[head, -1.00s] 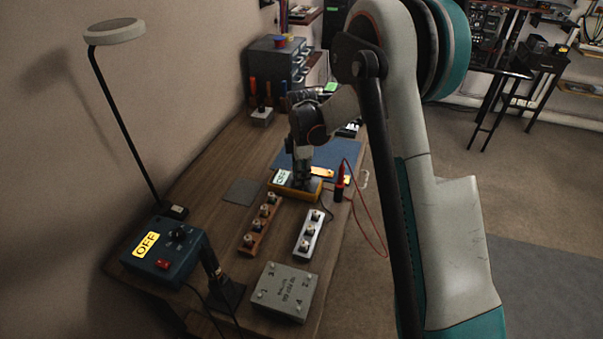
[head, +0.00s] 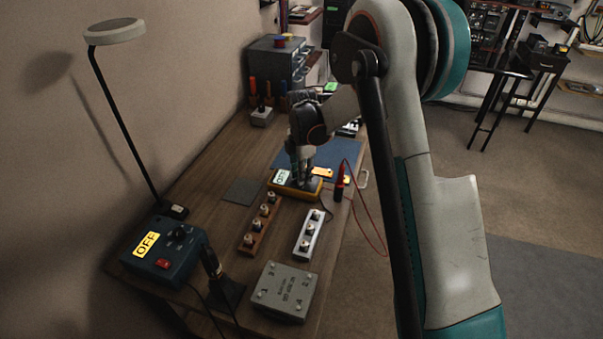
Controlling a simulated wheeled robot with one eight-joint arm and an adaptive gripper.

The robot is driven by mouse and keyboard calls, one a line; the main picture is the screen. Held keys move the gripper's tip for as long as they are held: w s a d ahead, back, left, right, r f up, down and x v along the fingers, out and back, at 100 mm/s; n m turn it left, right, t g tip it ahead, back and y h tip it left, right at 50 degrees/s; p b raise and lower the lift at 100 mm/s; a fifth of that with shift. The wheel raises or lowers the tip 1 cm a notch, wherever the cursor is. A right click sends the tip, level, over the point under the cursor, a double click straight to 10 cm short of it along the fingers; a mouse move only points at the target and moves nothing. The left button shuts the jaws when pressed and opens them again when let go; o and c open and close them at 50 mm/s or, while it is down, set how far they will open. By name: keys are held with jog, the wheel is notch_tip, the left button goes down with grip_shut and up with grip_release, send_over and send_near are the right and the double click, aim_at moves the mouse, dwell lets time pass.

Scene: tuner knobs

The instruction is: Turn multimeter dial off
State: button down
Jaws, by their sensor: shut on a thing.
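The yellow multimeter (head: 311,194) lies on the wooden bench at the front edge of a blue mat. Its pale display (head: 281,177) shows dark characters too small to read for sure. My gripper (head: 303,182) points down onto the multimeter, just right of the display. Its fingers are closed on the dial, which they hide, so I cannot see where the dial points. Red and black probes (head: 340,185) stand at the multimeter's right, with a red lead hanging over the bench edge.
A blue box labelled OFF (head: 163,250), a wooden strip with knobs (head: 259,226), a metal strip with knobs (head: 309,234) and a grey box (head: 284,291) stand nearer. A lamp (head: 117,32) rises at left. The blue mat (head: 346,155) lies behind the multimeter.

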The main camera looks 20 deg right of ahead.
jog(key=c, duration=1.3)
grip_release()
notch_tip(320, 180, up, 12)
jog(key=shift+r, duration=0.1)
